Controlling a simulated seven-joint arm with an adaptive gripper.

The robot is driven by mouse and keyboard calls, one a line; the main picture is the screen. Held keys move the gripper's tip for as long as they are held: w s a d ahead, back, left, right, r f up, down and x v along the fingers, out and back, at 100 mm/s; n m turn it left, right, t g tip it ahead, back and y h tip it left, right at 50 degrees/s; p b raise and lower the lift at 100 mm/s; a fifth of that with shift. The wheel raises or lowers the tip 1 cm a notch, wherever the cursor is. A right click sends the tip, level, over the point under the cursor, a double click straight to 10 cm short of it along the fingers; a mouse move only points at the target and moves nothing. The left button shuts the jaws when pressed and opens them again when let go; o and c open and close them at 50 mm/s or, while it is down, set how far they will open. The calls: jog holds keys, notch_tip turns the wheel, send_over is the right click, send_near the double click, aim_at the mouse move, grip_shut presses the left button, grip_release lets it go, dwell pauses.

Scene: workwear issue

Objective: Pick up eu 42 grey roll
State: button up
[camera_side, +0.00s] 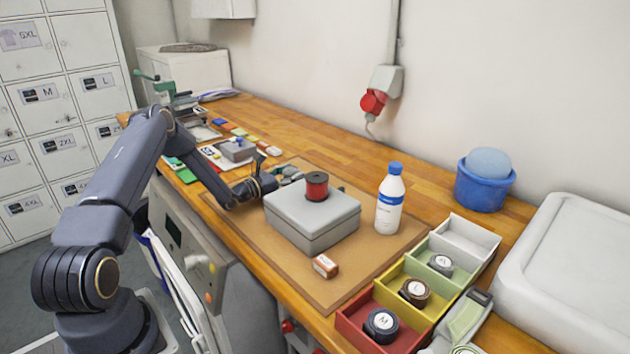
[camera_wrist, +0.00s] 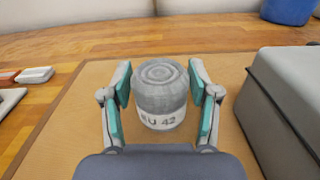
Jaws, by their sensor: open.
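The grey roll (camera_wrist: 161,88) stands upright in the wrist view, with a white label reading "EU 42" low on its near side. My gripper (camera_wrist: 162,82) is open, with its teal-padded fingers on the left and right of the roll. A narrow gap shows on each side, clearest at the left. In the side view my gripper (camera_side: 284,175) is low over the brown mat, behind the left end of the grey box. I cannot clearly make out the roll there.

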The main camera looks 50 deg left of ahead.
jog(key=shift+w, duration=1.45)
jog(key=c, duration=1)
grip_shut()
